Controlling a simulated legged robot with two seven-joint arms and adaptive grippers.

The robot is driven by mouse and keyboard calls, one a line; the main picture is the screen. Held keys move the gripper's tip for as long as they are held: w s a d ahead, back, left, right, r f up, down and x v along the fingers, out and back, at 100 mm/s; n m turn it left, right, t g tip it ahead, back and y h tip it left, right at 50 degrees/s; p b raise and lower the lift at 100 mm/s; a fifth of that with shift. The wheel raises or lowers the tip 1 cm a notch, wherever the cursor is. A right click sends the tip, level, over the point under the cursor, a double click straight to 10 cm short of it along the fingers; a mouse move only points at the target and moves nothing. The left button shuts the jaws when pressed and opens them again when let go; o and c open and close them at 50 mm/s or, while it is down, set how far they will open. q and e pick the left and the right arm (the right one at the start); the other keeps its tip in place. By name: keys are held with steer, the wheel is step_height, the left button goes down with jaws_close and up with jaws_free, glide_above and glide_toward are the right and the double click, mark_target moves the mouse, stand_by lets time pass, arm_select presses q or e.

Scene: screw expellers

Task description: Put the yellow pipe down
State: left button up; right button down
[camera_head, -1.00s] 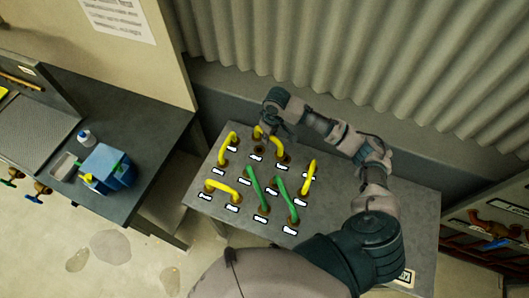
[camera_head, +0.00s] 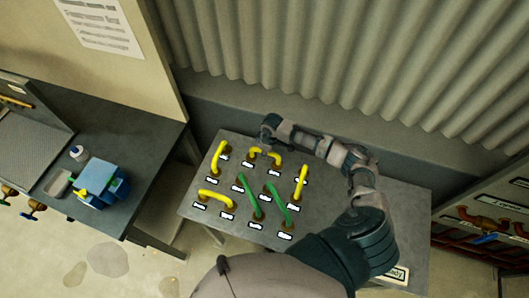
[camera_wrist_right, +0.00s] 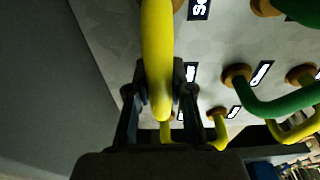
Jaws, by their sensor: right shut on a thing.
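The yellow pipe (camera_head: 274,156) is a short curved tube at the far side of the grey board in the head view. My right gripper (camera_head: 266,142) is at its top from behind. In the right wrist view the yellow pipe (camera_wrist_right: 157,50) runs between the two dark fingers of my right gripper (camera_wrist_right: 159,85), which is shut on it. The pipe's ends are close to brown sockets in the head view. I cannot tell whether they are seated in them. My left gripper is in neither view.
Other yellow pipes (camera_head: 217,158) and green pipes (camera_head: 248,197) stand in labelled sockets on the grey board (camera_head: 335,215) nearby. A corrugated wall (camera_head: 330,60) rises behind. A side table (camera_head: 140,150) with a blue box (camera_head: 98,178) stands at left.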

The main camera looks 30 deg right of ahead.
steer(key=shift+d, duration=0.2)
steer(key=c, duration=1.1)
jaws_free()
steer(key=shift+a, duration=0.1)
steer(key=shift+c, duration=0.2)
steer(key=shift+o, duration=0.5)
steer(key=shift+a, duration=0.5)
steer(key=shift+r, duration=0.45)
steer(key=r, duration=0.3)
steer(key=d+r, duration=0.1)
steer(key=r, duration=0.3)
steer(key=s+r, duration=0.1)
steer(key=r, duration=0.2)
steer(key=shift+d+r, duration=0.2)
steer(key=shift+d, duration=0.1)
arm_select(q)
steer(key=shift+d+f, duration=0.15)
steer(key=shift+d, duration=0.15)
arm_select(e)
steer(key=shift+a+r, duration=0.25)
steer(key=shift+r, duration=0.15)
